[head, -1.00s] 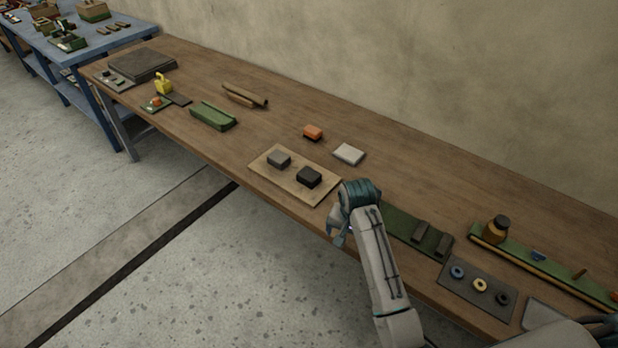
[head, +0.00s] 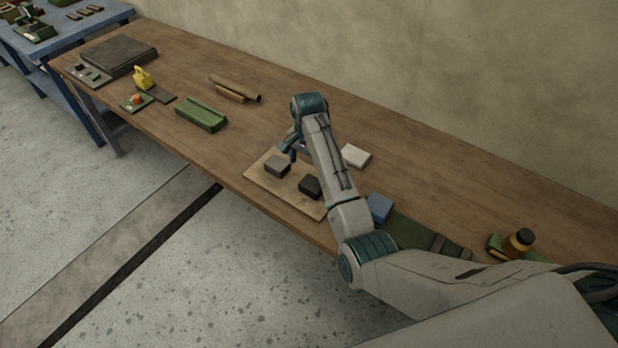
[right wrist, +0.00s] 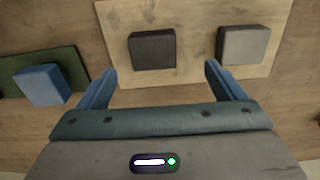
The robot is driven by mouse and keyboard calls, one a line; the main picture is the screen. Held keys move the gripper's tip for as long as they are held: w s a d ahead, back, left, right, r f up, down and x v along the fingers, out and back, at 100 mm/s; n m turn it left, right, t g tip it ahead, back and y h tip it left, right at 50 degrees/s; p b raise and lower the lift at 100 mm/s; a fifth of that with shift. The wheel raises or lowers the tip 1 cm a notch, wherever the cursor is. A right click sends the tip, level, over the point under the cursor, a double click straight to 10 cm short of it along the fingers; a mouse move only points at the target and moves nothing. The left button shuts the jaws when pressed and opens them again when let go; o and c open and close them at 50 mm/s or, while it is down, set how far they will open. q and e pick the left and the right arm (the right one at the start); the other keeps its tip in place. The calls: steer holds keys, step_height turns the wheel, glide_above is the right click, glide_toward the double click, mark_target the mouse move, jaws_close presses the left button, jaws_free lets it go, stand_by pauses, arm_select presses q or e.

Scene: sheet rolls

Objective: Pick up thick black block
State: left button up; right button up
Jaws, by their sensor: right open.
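The thick black block (head: 310,186) sits on the front right part of a light wooden board (head: 262,181) in the head view. A grey block (head: 278,166) sits to its left on the same board. In the right wrist view the black block (right wrist: 152,49) is at upper centre, with the grey block (right wrist: 243,44) to its right. My right gripper (head: 295,152) is over the far side of the board, above the blocks. Its two blue fingers (right wrist: 160,88) are spread and empty, with the black block ahead of the gap between them. My left gripper does not show.
A white slab (head: 356,156) lies behind the board. A green tray (head: 202,114) and brown rolls (head: 234,90) lie to the left. Bare tabletop separates them from the board.

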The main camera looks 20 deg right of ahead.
mark_target(312, 183)
steer(key=f, duration=0.1)
steer(key=s+f, duration=0.1)
steer(key=f, duration=0.1)
steer(key=shift+f+p, duration=0.25)
steer(key=shift+p, duration=0.1)
steer(key=f, duration=0.2)
steer(key=d+f+p, duration=0.1)
steer(key=f, duration=0.1)
steer(key=shift+w+f+p, duration=0.2)
steer(key=shift+p, duration=0.1)
steer(key=shift+f, duration=0.45)
steer(key=shift+c, duration=0.2)
steer(key=c, duration=1.1)
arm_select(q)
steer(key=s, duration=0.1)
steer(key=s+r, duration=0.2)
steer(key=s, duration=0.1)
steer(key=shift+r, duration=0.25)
